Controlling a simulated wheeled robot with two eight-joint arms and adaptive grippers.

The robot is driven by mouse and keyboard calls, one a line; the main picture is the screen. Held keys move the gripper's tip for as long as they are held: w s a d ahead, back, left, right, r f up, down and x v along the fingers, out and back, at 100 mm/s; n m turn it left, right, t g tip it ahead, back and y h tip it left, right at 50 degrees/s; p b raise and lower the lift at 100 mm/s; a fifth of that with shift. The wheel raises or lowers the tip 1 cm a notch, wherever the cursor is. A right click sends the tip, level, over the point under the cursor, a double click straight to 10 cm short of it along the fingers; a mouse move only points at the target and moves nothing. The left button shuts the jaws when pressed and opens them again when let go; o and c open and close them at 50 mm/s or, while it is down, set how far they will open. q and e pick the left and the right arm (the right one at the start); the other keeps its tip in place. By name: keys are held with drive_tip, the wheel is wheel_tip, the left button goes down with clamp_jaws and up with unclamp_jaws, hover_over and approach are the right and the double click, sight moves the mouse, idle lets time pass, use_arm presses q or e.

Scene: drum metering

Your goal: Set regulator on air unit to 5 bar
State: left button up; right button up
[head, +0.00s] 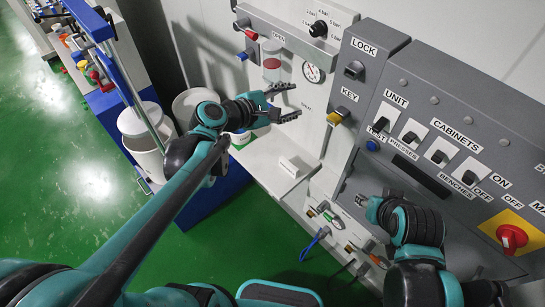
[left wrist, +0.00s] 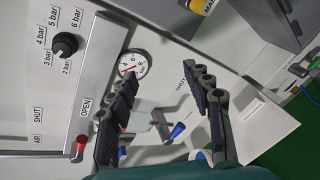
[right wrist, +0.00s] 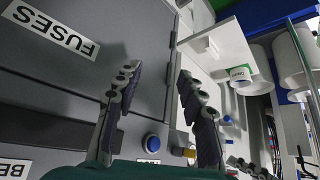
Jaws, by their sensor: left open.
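The regulator is a black round knob (head: 318,28) on the pale air unit panel (head: 275,20). It also shows in the left wrist view (left wrist: 65,45), ringed by labels from 2 bar to 6 bar. Which label its mark faces is too small to tell. A round white gauge (left wrist: 134,66) sits beside it and also shows in the head view (head: 312,72). My left gripper (head: 292,101) is open and empty, below the gauge and apart from the knob. Its fingers also show in the left wrist view (left wrist: 165,78), one overlapping the gauge's edge. My right gripper (right wrist: 158,76) is open and empty by the grey cabinet.
A red-tipped valve lever (left wrist: 82,142) stands by the OPEN label. The grey switch cabinet (head: 440,100) carries several black switches and a red rotary switch (head: 511,238). White buckets (head: 145,130) stand at left. Hose fittings (head: 322,212) sit below the panel.

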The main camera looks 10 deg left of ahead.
use_arm(q)
drive_tip(key=s+a+f+m+g+y+b, duration=0.2)
drive_tip(key=s+f+m+b, duration=0.3)
drive_tip(key=s+f+m, duration=0.3)
wheel_tip(320, 180, down, 3)
drive_tip(key=shift+s+a+f+m+y, duration=0.2)
drive_tip(key=shift+s+a+m+y, duration=0.2)
drive_tip(key=shift+s+y, duration=0.25)
drive_tip(key=shift+w, duration=0.1)
